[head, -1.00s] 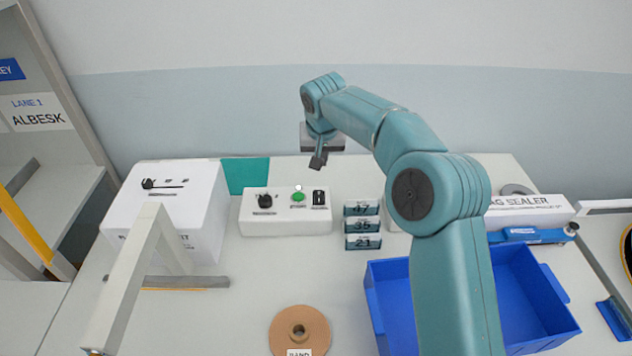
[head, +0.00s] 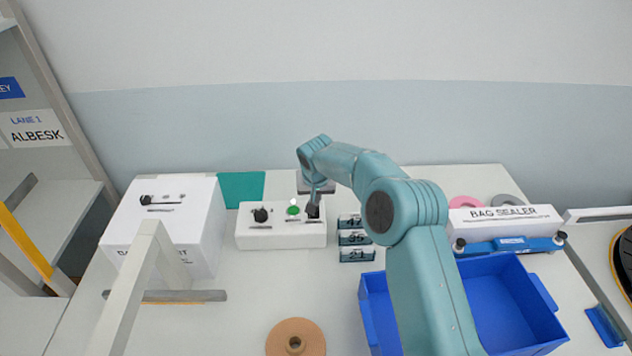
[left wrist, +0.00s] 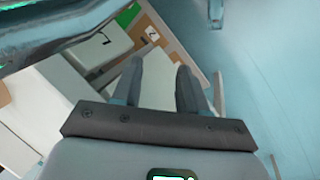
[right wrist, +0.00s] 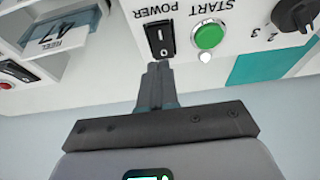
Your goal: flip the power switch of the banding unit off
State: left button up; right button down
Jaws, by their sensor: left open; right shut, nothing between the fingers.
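The power switch (right wrist: 160,38) is a black rocker under the POWER label in the right wrist view, beside the green START button (right wrist: 208,36). It is on the white control box (head: 280,238). My right gripper (head: 313,208) is shut and empty at the right end of that box and hides the switch in the head view. In the right wrist view its fingertips (right wrist: 158,66) are at the switch's near edge; I cannot tell whether they touch. Which way the rocker is tipped is unclear. My left gripper (left wrist: 158,68) is open and empty, away from the box.
A black knob (head: 260,215) is on the box's left. A large white unit (head: 165,232) stands at left behind a pale frame (head: 135,280). Reel labels (head: 355,239), a blue bin (head: 515,295) and the bag sealer (head: 505,218) are right.

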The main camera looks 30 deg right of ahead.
aim_at(316, 214)
jog(key=shift+s+a+f, duration=0.1)
jog(key=shift+f, duration=0.55)
jog(key=shift+w+f, duration=0.2)
jog(key=shift+f, duration=0.25)
jog(key=shift+s+r, duration=0.1)
jog(key=shift+f+b, duration=0.45)
jog(key=shift+b, duration=0.05)
jog(key=shift+r, duration=0.2)
jog(key=shift+s+f+b, duration=0.1)
jog(key=shift+f+b, duration=0.15)
jog(key=shift+b, duration=0.1)
jog(key=shift+s+a+b, duration=0.3)
jog(key=shift+s+b, duration=0.2)
jog(key=shift+s, duration=0.1)
